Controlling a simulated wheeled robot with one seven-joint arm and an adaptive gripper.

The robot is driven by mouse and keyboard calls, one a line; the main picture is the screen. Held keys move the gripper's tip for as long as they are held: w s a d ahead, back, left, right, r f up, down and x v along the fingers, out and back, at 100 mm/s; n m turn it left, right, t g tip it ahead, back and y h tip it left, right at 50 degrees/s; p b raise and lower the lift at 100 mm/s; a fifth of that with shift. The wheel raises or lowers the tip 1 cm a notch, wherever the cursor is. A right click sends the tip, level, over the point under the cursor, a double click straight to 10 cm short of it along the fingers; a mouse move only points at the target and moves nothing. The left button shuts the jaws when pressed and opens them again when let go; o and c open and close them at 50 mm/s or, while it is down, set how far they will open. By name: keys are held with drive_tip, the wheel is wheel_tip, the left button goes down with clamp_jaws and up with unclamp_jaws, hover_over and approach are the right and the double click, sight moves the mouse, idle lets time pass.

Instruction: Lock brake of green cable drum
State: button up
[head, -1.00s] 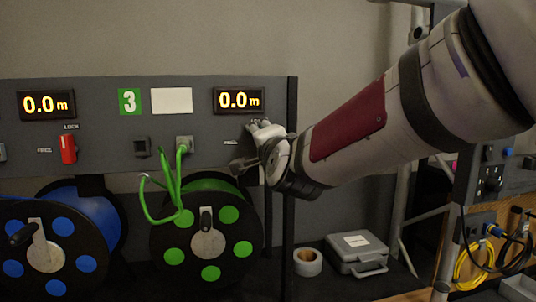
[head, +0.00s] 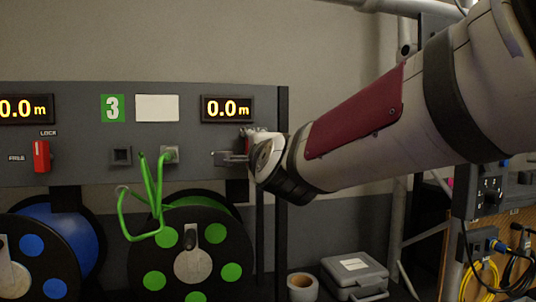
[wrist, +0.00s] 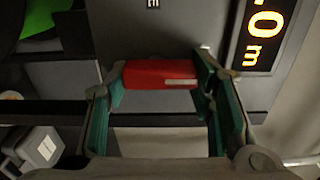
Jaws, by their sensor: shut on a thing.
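The green cable drum (head: 193,265) with its black flange, green dots and crank hangs under the grey panel below the number 3 sign (head: 112,108). Its red brake lever (wrist: 158,74) shows in the wrist view between my fingers. The lever's long side points toward the display, and a white mark sits at the end nearer it. My gripper (wrist: 155,80) is shut on this lever, one finger at each end. In the head view my gripper (head: 235,157) is at the panel below the right display and hides the lever. The LOCK label there is also covered.
The blue drum (head: 32,245) at left has its own red lever (head: 41,156), upright under LOCK. Green cable (head: 155,190) loops out from the panel socket. A black post (head: 282,150) stands just right of the drum. A grey case (head: 355,275) and tape roll (head: 302,286) sit lower right.

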drive_tip(key=o, duration=1.2)
drive_tip(key=v, duration=1.2)
drive_tip(key=s+d+f+n+g+h+p, duration=0.1)
drive_tip(key=s+d+f+n+g+p, duration=0.2)
drive_tip(key=s+d, duration=0.4)
drive_tip(key=s+d+f+n+g+h+p, duration=0.2)
drive_tip(key=s+d+f+n+g, duration=0.3)
drive_tip(key=s, duration=0.6)
drive_tip(key=s+d+f+n+g+h+p, duration=0.2)
drive_tip(key=s+d+f+n+g+p, duration=0.2)
drive_tip(key=s+d+f+n, duration=0.3)
drive_tip(key=shift+s+d+f+g, duration=0.3)
drive_tip(key=shift+s+d, duration=0.15)
drive_tip(key=shift+s, duration=0.15)
drive_tip(key=shift+s+d+f+g, duration=0.3)
drive_tip(key=shift+s+d, duration=0.15)
drive_tip(key=shift+s, duration=0.15)
